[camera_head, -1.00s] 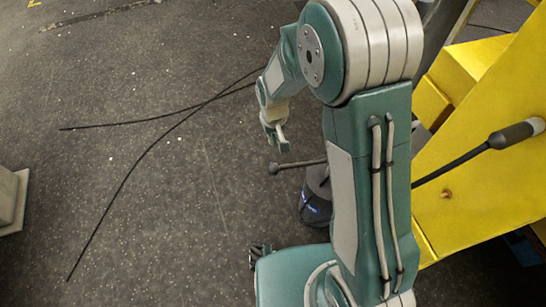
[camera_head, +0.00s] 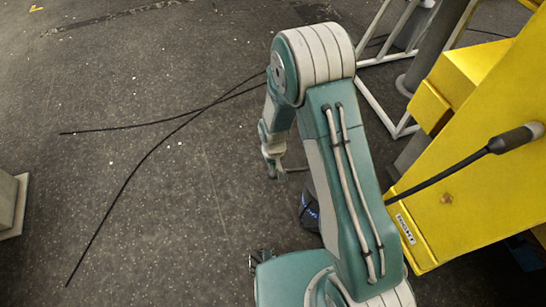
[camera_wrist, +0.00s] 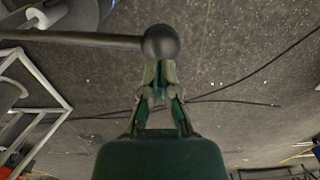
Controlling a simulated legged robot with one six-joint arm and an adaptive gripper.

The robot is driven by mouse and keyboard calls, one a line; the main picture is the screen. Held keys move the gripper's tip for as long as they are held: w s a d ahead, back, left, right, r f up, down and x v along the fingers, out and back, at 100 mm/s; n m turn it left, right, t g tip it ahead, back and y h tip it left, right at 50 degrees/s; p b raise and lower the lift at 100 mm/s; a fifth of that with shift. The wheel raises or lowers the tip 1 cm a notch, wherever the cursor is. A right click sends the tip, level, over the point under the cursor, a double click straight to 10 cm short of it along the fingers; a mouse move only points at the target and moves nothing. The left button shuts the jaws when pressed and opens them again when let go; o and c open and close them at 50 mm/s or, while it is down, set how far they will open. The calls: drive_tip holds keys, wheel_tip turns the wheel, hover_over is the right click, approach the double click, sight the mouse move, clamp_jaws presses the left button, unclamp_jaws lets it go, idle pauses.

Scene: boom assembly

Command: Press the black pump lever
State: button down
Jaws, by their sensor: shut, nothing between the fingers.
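A dark lever with a round ball knob shows large in the wrist view, its knob (camera_wrist: 160,42) at the top centre and its rod (camera_wrist: 80,38) running left. In the head view only a short piece of its rod (camera_head: 297,169) shows beside my gripper; my arm hides the rest. My gripper (camera_head: 272,172) is low at the end of the arm, at the knob. In the wrist view my gripper (camera_wrist: 159,72) is shut and empty, its fingertips meeting the knob's near edge. I cannot tell whether they touch it or are just above it.
A yellow boom structure (camera_head: 470,170) stands at the right, with a black rod and grey-black handle (camera_head: 515,138). A white tube frame (camera_head: 385,100) stands behind it. Black cables (camera_head: 150,152) lie on the floor at left. A grey block (camera_head: 10,203) is at the left edge.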

drive_tip(key=shift+f, duration=0.65)
